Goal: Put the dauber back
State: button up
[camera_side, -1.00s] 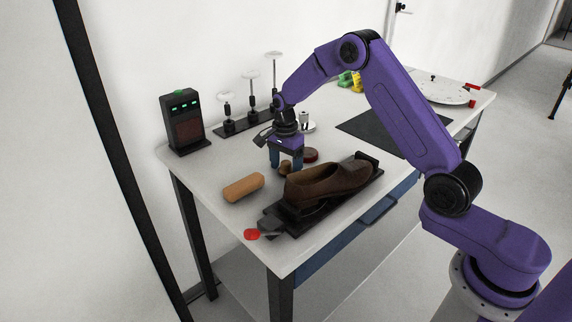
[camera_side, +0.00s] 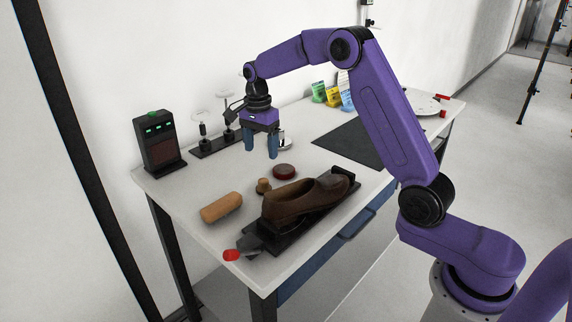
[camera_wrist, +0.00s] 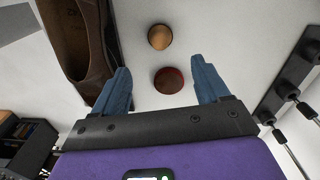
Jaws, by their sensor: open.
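The dauber, seemingly the small wooden knob-shaped piece (camera_side: 263,186), stands on the table between the tan cylinder and the dark red round tin (camera_side: 284,172). In the wrist view the dauber (camera_wrist: 160,37) shows from above, just beyond the tin (camera_wrist: 169,80). My gripper (camera_side: 261,155) is open and empty, fingers pointing down, raised above the table behind the dauber and toward the rack. In the wrist view my open fingers (camera_wrist: 160,68) appear on either side of the tin, with the dauber farther out between their lines.
A brown shoe (camera_side: 305,198) rests on a black stand beside the dauber. A tan cylinder (camera_side: 221,208) and a red-ended tool (camera_side: 231,255) lie nearer the front. A black rack (camera_side: 216,145) with upright rods and a dark box (camera_side: 159,143) stand behind. A dark mat (camera_side: 352,142) lies right.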

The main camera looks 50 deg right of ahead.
jog(key=s+a+r+n, duration=0.2)
jog(key=s+a+n, duration=0.3)
jog(key=s+n, duration=0.25)
jog(key=s+a+r+n, duration=0.2)
jog(key=s+a+n, duration=0.4)
jog(key=s, duration=0.2)
jog(key=s+d+f+n, duration=0.1)
jog(key=s+d+n, duration=0.1)
jog(key=s+n, duration=0.5)
jog(key=s+d+f+n, duration=0.1)
jog(key=s+d+n, duration=0.2)
jog(key=s+n, duration=0.5)
jog(key=s, duration=1)
jog(key=shift+s+f, duration=0.2)
jog(key=shift+f, duration=0.05)
jog(key=shift+d, duration=0.1)
